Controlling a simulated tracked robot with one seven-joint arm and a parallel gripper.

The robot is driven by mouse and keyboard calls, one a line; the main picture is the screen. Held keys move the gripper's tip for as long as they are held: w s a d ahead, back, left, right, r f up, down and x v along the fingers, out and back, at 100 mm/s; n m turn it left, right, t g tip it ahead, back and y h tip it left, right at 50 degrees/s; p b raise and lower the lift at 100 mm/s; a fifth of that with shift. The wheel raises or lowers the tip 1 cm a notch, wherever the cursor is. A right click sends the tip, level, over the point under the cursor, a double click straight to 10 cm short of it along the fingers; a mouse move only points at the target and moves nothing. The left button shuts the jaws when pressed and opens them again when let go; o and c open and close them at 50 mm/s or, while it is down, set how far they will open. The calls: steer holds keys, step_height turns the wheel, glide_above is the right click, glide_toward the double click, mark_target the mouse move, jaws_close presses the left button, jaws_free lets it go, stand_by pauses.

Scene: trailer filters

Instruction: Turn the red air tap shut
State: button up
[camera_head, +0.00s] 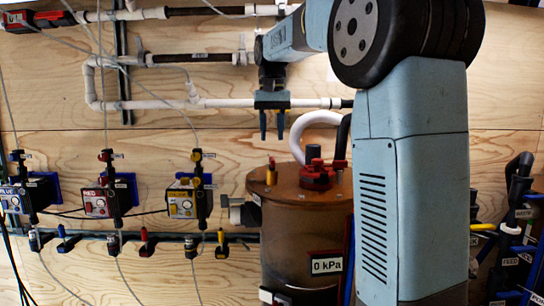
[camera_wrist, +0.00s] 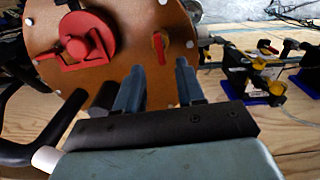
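A small tap with a red handle (camera_head: 146,238) sits on the low dark rail on the wooden wall, in the head view. It is between a blue-handled tap (camera_head: 65,240) and a yellow-handled tap (camera_head: 222,243). I cannot tell from its handle how far it is turned. My gripper (camera_head: 272,130) points down above the brown tank, up and to the right of the red-handled tap and well apart from it. Its fingers are spread with nothing between them; it also shows in the wrist view (camera_wrist: 158,72). The red-handled tap is not clearly visible there.
The brown tank (camera_head: 285,235) has a red cap (camera_head: 317,174) and a small valve (camera_head: 271,172) on its lid. Regulator units marked blue, red (camera_head: 97,200) and yellow hang above the rail. White pipes (camera_head: 220,103) run along the wall, and thin tubes hang down.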

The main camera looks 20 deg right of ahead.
mark_target(272, 158)
steer(key=shift+f, duration=3.55)
steer(key=shift+c, duration=0.4)
jaws_close()
